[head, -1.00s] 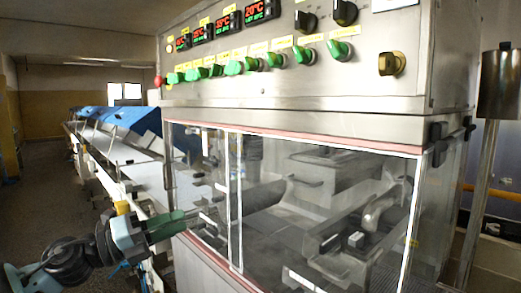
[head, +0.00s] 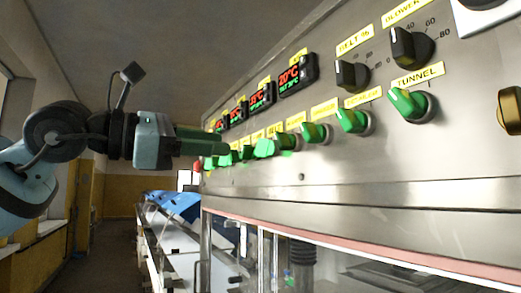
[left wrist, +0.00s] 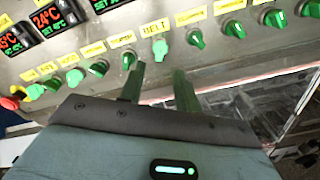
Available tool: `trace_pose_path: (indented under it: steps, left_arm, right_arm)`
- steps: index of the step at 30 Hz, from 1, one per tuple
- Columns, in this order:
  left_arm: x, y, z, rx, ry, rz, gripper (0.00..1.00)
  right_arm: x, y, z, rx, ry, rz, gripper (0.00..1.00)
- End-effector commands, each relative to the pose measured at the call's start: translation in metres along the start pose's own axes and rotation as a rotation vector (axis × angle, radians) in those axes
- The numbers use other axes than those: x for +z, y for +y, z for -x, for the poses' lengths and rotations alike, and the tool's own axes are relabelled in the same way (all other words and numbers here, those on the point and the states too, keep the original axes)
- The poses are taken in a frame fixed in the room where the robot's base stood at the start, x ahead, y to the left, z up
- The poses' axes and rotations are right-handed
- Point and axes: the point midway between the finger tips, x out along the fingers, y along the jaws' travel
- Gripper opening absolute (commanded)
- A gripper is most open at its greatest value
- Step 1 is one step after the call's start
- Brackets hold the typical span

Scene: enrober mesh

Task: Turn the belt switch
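The belt switch (left wrist: 160,48) is a green knob under a yellow BELT label (left wrist: 155,27) in the left wrist view. My left gripper (left wrist: 159,67) has its two green fingers apart. The belt switch shows in the gap just beyond the fingertips, and nothing is held. In the head view my left gripper (head: 222,146) reaches in from the left, at the far part of the row of green switches (head: 315,132). My right gripper is not in view.
Other green switches stand close on both sides, including one labelled TUNNEL (head: 412,103). Above are red-digit displays (head: 290,76) and a black BELT % knob (head: 352,74). A red button (left wrist: 10,103) is at the row's left end. Clear panels lie below.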

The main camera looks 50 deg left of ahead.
Motion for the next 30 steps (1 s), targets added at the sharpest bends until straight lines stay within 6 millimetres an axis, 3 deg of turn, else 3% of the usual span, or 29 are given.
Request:
trace_pose_path:
  steps: [21, 30]
  left_arm:
    - [0.0, 0.0, -0.069, -0.002, 0.001, 0.004, 0.33]
    - [0.0, -0.001, -0.078, -0.003, -0.001, 0.003, 0.33]
  right_arm:
    - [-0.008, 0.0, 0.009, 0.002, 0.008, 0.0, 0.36]
    - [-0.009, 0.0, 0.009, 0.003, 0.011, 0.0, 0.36]
